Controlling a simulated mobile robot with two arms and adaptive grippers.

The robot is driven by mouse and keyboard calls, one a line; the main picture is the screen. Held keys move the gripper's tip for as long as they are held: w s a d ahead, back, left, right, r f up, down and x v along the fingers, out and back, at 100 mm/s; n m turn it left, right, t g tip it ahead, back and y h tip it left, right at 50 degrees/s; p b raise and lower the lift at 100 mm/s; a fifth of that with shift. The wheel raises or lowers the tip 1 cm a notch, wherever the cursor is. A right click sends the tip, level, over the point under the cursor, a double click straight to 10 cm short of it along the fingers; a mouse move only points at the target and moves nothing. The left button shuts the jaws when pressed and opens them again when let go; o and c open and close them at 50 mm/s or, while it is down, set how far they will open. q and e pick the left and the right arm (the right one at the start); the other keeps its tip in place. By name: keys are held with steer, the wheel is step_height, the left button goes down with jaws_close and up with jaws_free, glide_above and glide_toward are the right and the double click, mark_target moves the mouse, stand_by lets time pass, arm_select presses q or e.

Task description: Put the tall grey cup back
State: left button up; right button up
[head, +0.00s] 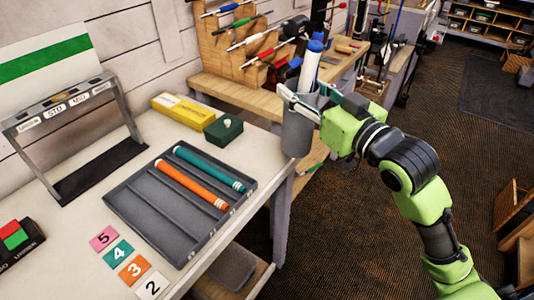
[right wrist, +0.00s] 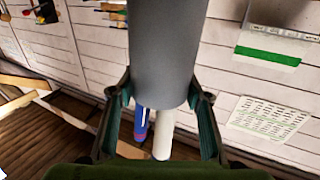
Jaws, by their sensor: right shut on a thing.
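The tall grey cup (head: 297,135) is held upright in the air at the right end of the white-topped bench (head: 178,122). My right gripper (head: 303,101) is shut around its upper part, coming from the right. In the right wrist view, the gripper (right wrist: 160,108) has one finger on each side of the grey cup (right wrist: 162,50). A white grip with a blue end (head: 310,65) stands out of the cup, and the wrist view shows a blue one (right wrist: 141,123) and a white one (right wrist: 161,140). My left gripper is out of view.
A dark grey tray (head: 155,225) on the bench holds an orange grip (head: 190,186) and a teal grip (head: 208,166). A green box (head: 223,129) and a yellow box (head: 183,110) are behind it. A wooden rack (head: 225,45) stands at the back.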

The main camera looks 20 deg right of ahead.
steer(key=shift+w+a+r, duration=0.1)
steer(key=shift+w+r, duration=0.05)
steer(key=shift+w, duration=0.1)
arm_select(q)
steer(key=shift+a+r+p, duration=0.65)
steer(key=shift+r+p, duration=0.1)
steer(key=shift+p, duration=0.05)
arm_select(e)
steer(key=w+a+f, duration=0.3)
steer(key=w+f, duration=0.9)
steer(key=w, duration=0.1)
steer(key=shift+f, duration=0.4)
steer(key=shift+a, duration=0.1)
steer(key=shift+f, duration=0.15)
steer(key=o, duration=1.5)
steer(key=shift+c, duration=0.2)
